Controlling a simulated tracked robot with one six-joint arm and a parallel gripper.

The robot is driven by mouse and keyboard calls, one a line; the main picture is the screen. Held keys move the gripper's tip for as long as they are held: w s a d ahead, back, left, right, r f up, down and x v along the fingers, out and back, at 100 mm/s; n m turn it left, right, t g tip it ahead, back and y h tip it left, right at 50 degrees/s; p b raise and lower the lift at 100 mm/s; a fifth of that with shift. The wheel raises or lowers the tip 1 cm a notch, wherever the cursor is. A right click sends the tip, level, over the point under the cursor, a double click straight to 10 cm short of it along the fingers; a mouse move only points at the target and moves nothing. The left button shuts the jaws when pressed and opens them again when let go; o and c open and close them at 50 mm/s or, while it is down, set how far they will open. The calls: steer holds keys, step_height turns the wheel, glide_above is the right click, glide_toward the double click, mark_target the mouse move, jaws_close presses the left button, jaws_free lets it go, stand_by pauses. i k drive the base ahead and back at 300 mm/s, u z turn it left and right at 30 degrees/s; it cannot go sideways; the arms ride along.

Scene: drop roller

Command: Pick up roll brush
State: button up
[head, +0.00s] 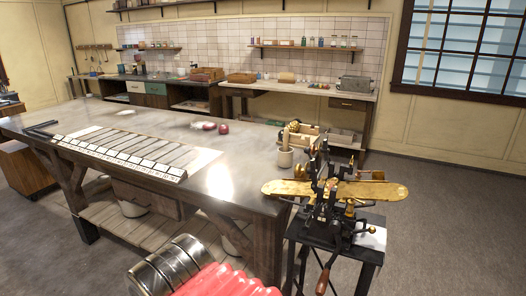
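I cannot pick out the roll brush with certainty. On the long metal-topped table (210,179), a small dark red rounded thing (223,129) lies near the far edge. Next to it is a pale thing with some red (206,126), too small to make out. A light cup (285,157) stands at the table's right end with a handle-like thing upright in it.
A black and brass machine (335,190) on a dark stand (335,236) stands right of the table. A long slatted board (135,152) lies on the table. A back counter (300,90) holds boxes and bottles. Open floor (455,225) lies at the right.

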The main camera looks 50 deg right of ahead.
mark_target(286, 134)
steer(key=u, duration=0.75)
steer(key=i, duration=1.55)
steer(key=z, duration=2.35)
